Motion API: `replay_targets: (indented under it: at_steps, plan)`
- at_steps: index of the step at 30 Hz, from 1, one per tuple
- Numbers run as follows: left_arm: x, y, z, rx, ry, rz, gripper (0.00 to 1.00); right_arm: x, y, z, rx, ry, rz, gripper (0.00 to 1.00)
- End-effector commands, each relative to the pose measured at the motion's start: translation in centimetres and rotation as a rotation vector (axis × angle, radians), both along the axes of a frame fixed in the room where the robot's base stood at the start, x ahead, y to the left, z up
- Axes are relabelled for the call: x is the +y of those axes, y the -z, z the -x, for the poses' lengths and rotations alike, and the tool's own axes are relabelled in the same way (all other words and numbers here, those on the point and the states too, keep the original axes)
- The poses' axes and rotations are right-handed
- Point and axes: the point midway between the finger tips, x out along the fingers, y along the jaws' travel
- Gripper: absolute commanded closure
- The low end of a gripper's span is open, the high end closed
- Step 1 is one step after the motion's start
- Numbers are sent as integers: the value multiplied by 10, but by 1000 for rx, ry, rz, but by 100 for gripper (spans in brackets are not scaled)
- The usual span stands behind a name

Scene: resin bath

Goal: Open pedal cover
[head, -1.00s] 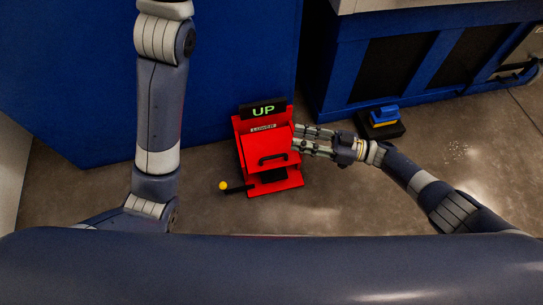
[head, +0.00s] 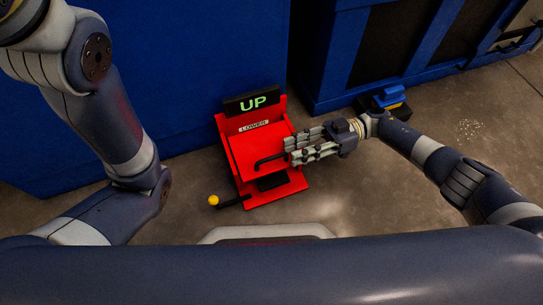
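The red pedal cover (head: 247,156) is closed on a red pedal box on the floor. It has a black handle (head: 263,161) near its front edge and a "LOWER" label (head: 254,125) at its top. A black sign with green "UP" (head: 253,102) stands behind it. My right gripper (head: 288,151) reaches in from the right, its fingers open and apart over the cover's right side. The fingertips are at the handle's right end and hide it; I cannot tell if they touch. My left arm is at the left; its gripper is out of view.
A black lever with a yellow knob (head: 213,200) sticks out at the box's lower left. A blue and black pedal (head: 388,101) sits on the floor to the right. Blue cabinet walls (head: 180,70) stand behind. The concrete floor (head: 350,195) in front is mostly clear.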

Motion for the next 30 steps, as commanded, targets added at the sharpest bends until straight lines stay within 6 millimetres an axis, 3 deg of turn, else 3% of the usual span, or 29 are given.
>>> replay_targets:
  at_steps: [6,12,24,28,30]
  plan:
    - [0,12,-1,1,0,0,60,37,3,13,-1,-2,-2,70]
    - [0,19,0,1,0,0,60,60,2,20,0,0,-1,70]
    - [0,20,0,1,-1,-1,60,68,1,22,0,2,-1,70]
    - [0,20,0,1,0,0,60,68,1,22,0,2,-1,97]
    - [0,20,0,1,0,0,60,68,1,22,0,2,-1,100]
